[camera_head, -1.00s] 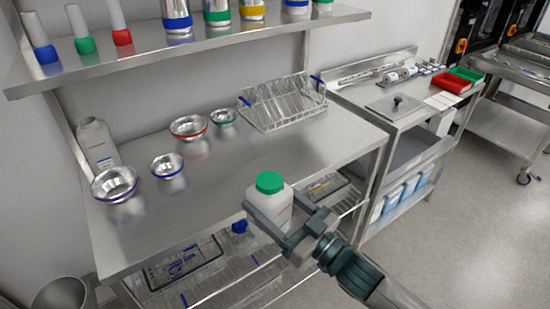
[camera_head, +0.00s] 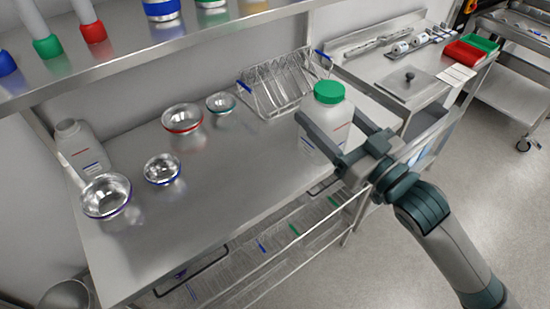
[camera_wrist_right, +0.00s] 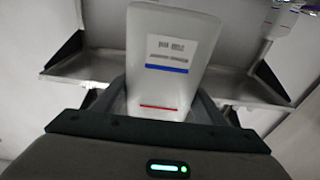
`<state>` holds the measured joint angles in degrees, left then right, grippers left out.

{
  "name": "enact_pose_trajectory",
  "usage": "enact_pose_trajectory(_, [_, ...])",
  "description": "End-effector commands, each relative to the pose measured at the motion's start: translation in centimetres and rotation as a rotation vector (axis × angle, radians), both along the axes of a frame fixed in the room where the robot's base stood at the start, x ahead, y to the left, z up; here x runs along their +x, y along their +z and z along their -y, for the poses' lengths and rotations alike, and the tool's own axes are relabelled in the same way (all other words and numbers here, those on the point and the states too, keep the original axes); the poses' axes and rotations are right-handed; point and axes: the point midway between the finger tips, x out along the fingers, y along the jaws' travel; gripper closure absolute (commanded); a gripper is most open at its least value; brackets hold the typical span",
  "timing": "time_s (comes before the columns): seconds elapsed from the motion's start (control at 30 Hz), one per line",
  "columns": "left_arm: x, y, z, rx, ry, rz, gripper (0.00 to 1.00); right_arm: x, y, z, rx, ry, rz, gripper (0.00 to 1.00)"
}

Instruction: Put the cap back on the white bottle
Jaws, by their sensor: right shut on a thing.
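A white bottle with a green cap (camera_head: 329,92) on its top is held by my right gripper (camera_head: 325,120). The gripper is shut around the body of this held bottle (camera_head: 338,117). It also shows in the right wrist view (camera_wrist_right: 170,60), between the fingers, with a label and blue and red lines. It looks upright, at the right end of the steel table; I cannot tell its height over the table. A second white bottle (camera_head: 83,150) with an open, uncapped neck stands at the table's back left. My left gripper is out of view.
The steel table (camera_head: 215,195) is clear in its middle and front. A wire rack (camera_head: 275,85) stands behind the held bottle.

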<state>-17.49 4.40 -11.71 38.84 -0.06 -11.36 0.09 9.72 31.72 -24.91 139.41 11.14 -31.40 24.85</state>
Motion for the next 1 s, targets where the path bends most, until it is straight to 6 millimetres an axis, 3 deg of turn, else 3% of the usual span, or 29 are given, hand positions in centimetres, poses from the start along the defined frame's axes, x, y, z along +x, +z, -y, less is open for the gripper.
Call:
enact_pose_trajectory(0.37, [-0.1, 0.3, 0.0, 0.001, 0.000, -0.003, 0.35, 0.5, -0.5, -0.9, 0.003, -0.001, -0.002, 0.98])
enact_pose_trajectory(0.7, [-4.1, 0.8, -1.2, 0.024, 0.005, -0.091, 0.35, 2.9, -3.8, -6.0, 0.004, 0.000, -0.004, 0.98])
enact_pose_trajectory(1.0, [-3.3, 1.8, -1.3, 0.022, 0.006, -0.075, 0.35, 4.8, -6.5, -10.0, 0.002, -0.001, 0.000, 0.98])
